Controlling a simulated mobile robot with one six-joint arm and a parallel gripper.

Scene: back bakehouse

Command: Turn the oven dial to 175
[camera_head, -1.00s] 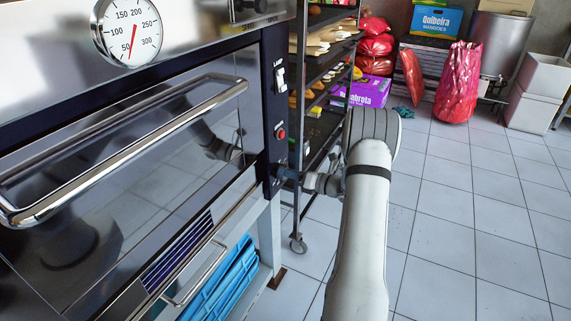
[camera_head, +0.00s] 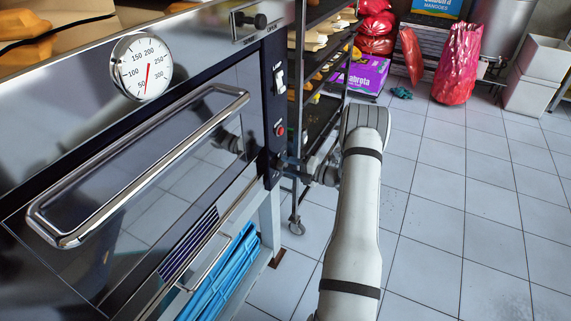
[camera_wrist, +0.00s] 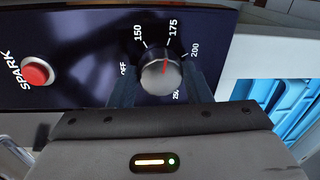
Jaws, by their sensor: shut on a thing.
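The oven dial (camera_wrist: 160,75) is a round silver knob on the dark control panel in the wrist view. Its red mark points up and slightly right, close to the 175 label (camera_wrist: 173,27), between 150 and 200. My gripper (camera_wrist: 161,84) is shut on the dial, with one finger on each side. Some lower labels are partly hidden by the knob and fingers. In the head view my gripper (camera_head: 286,164) is at the lower end of the oven's control panel (camera_head: 272,105), where the dial is too small to read.
A red SPARK button (camera_wrist: 37,71) is left of the dial. The oven door handle (camera_head: 150,160) juts out, and a round gauge (camera_head: 142,67) is above it. A wheeled rack (camera_head: 320,110) stands just behind my arm.

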